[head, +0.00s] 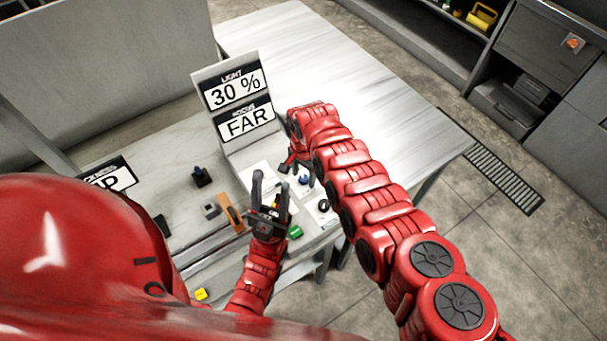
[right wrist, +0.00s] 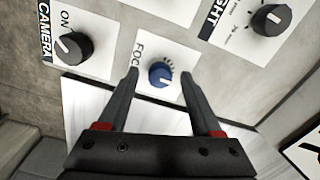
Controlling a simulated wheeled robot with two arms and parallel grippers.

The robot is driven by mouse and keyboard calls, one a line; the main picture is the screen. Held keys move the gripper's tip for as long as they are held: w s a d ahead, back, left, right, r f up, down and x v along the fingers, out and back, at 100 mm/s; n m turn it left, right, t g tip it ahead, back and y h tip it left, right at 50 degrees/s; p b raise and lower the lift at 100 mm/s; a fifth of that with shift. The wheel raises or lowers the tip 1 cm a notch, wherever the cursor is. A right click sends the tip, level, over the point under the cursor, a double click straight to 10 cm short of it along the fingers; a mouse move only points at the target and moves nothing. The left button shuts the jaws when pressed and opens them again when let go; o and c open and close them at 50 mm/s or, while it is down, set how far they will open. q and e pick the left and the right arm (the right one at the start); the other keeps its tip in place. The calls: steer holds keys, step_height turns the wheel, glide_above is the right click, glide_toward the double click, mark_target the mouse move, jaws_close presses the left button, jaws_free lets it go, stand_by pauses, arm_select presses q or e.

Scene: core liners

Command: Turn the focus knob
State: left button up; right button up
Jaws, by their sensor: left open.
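The blue focus knob (right wrist: 160,75) sits on a white panel marked "FOC…" in the right wrist view, with tick marks beside it. My right gripper (right wrist: 160,67) is open, with one finger on each side of the knob; I cannot tell whether either finger touches it. In the head view the blue knob (head: 304,180) shows small near the right gripper (head: 290,167), partly hidden by the arm. The focus display (head: 245,121) reads "FAR". My left gripper (head: 270,182) is open and empty, pointing up left of the knob panels.
A black camera knob (right wrist: 73,48) marked "ON" and a black light knob (right wrist: 271,19) flank the focus panel. The light display (head: 236,91) reads "30 %". An orange block (head: 231,213), a green piece (head: 295,232) and a yellow piece (head: 201,294) lie near my left arm.

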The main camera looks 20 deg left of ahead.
jaws_close()
steer(key=shift+f+n+b, duration=0.15)
steer(key=shift+n+b, duration=0.15)
steer(key=shift+n, duration=1.2)
steer(key=shift+o, duration=0.2)
jaws_free()
steer(key=shift+r, duration=0.25)
